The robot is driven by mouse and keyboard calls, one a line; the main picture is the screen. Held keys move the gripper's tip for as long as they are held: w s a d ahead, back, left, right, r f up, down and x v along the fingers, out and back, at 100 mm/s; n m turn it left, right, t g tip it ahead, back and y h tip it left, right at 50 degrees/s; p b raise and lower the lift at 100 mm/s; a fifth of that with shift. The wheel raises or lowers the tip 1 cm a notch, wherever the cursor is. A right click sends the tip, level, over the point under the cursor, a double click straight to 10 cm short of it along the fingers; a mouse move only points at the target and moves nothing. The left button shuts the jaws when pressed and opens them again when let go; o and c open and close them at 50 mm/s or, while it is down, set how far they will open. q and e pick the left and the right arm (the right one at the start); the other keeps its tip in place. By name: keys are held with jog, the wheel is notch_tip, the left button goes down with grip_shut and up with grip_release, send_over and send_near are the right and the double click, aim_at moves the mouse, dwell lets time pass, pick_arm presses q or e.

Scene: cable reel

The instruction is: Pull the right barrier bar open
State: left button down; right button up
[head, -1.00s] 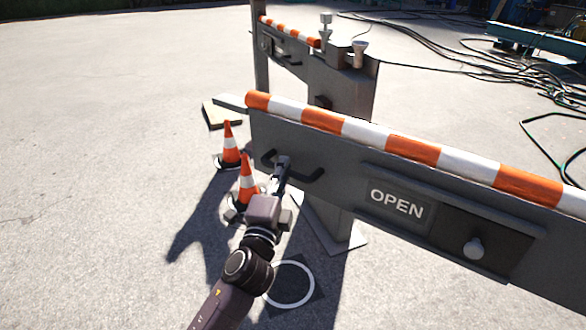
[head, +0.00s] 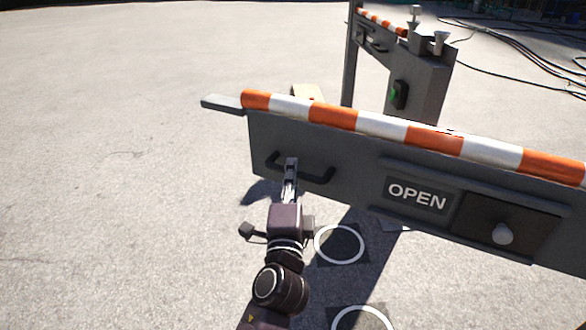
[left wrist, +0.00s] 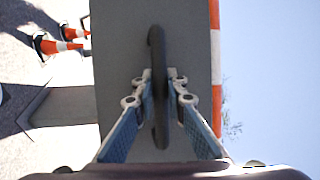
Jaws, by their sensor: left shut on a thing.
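The barrier bar (head: 350,151) is a long grey panel with an orange and white striped top rail and an OPEN sign. It reaches from the middle of the head view to its right edge. A dark handle (head: 318,176) is fixed near its left end. My left gripper (head: 291,165) is at this handle. In the left wrist view its two fingers close on either side of the handle (left wrist: 158,55), with the grey panel behind. My right gripper is in neither view.
A grey post (head: 421,85) with a second striped bar (head: 378,28) stands behind. Traffic cones (left wrist: 67,40) show in the left wrist view. White rings (head: 340,244) mark the ground. Cables (head: 510,45) lie at the back right. Open pavement is at left.

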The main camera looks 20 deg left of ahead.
pick_arm(q)
jog(key=shift+s, duration=0.45)
jog(key=c, duration=1.9)
grip_release()
jog(key=shift+c, duration=0.2)
jog(key=v, duration=0.7)
jog(key=shift+s+d, duration=0.15)
jog(key=shift+s, duration=0.05)
jog(key=shift+f, duration=0.1)
